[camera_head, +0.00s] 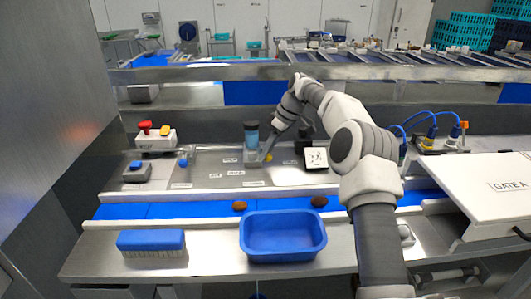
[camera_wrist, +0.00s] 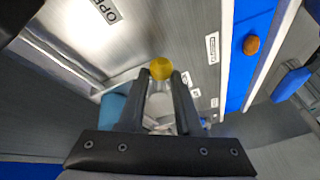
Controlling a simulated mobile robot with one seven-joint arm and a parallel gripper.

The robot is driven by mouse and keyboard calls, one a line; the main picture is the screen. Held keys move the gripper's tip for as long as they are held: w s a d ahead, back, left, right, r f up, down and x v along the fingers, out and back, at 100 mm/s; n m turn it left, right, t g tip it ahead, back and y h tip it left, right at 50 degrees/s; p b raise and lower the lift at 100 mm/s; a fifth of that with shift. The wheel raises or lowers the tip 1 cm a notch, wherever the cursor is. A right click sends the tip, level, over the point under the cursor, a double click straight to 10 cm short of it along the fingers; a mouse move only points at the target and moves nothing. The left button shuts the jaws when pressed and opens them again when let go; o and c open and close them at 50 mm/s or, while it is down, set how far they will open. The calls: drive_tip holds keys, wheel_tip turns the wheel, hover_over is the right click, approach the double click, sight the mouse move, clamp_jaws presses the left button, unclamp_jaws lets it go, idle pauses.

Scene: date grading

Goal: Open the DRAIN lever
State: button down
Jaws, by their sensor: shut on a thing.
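A lever with a yellow ball knob (camera_wrist: 161,68) shows at the fingertips in the wrist view. The knob also shows in the head view (camera_head: 268,157), at the right of the base of a blue-topped cylinder (camera_head: 251,135). My gripper (camera_wrist: 160,84) is shut on this lever, with the knob between and just beyond the fingertips. In the head view my gripper (camera_head: 268,148) reaches down to the steel panel from the right. The fingers hide part of the lever's shaft. I cannot read a DRAIN label; a label starting "OPE" (camera_wrist: 107,10) is partly visible in the wrist view.
A blue bin (camera_head: 283,252) and a blue brush (camera_head: 151,242) stand on the front shelf. Brown dates (camera_head: 239,206) lie on the blue belt (camera_head: 165,210). A red button box (camera_head: 155,137) stands left, a white-faced block (camera_head: 316,158) right of the gripper, and a GATE A panel (camera_head: 495,190) far right.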

drive_tip(key=shift+w+d+n+g, duration=0.15)
drive_tip(key=shift+w+n+g, duration=0.15)
drive_tip(key=shift+n, duration=0.2)
idle(0.4)
drive_tip(key=c, duration=0.6)
unclamp_jaws()
drive_tip(key=shift+r, duration=2)
drive_tip(key=s+d+r+b, duration=0.1)
drive_tip(key=s+d+r, duration=0.1)
drive_tip(key=d, duration=0.3)
drive_tip(key=s+d+r+b, duration=0.1)
drive_tip(key=s+d+r, duration=0.2)
drive_tip(key=d+r, duration=0.2)
drive_tip(key=shift+d, duration=0.35)
